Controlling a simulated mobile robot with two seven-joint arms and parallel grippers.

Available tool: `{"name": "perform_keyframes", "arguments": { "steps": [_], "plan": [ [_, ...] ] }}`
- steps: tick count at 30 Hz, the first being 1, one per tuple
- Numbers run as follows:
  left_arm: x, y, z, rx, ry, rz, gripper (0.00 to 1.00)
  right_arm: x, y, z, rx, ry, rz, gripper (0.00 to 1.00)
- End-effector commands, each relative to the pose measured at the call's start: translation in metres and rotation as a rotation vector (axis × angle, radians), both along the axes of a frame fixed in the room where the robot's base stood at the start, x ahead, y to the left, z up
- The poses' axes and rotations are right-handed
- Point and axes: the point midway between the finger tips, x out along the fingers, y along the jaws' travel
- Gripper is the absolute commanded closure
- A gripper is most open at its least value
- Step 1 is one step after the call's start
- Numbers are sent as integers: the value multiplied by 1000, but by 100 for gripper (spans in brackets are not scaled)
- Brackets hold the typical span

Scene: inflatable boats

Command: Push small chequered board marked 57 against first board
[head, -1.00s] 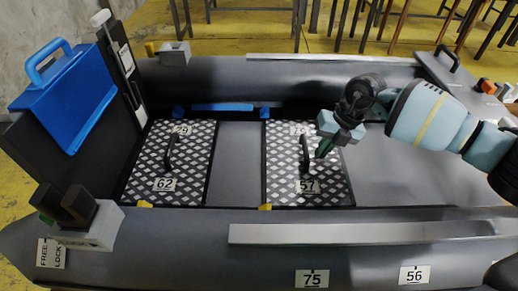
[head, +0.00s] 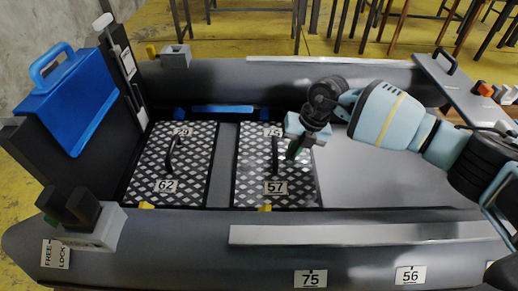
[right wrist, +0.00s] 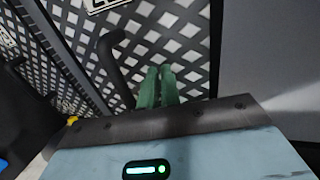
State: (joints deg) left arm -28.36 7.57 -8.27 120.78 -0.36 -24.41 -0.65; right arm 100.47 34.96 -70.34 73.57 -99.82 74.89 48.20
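The small chequered board marked 57 (head: 253,170) lies flat on the boat floor and shows close up in the right wrist view (right wrist: 182,40). Its black handle (head: 275,155) stands upright. The first chequered board, marked 62 (head: 195,165), lies to its left with its own handle. A narrow strip of grey floor shows between the boards. My right gripper (head: 295,150) is low over board 57, right of its handle. Its green fingers (right wrist: 158,88) are together with nothing between them. I cannot tell whether they touch the handle or the board. My left gripper is out of view.
Grey boat tubes run along the front (head: 180,235) and back (head: 350,75) of the floor. A blue case (head: 70,95) stands at the left end. Bare floor (head: 380,178) lies right of board 57.

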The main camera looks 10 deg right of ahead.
Motion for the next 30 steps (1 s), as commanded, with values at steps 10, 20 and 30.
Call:
{"name": "perform_keyframes", "arguments": {
  "steps": [10, 20, 30],
  "plan": [
    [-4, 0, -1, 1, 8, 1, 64, 5, 29, -4, 0, 6, 5, 96],
    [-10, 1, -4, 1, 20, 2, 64, 11, 53, -5, -1, 8, 4, 96],
    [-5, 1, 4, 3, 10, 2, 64, 8, 40, -3, -5, 9, 0, 96]
  ]
}}
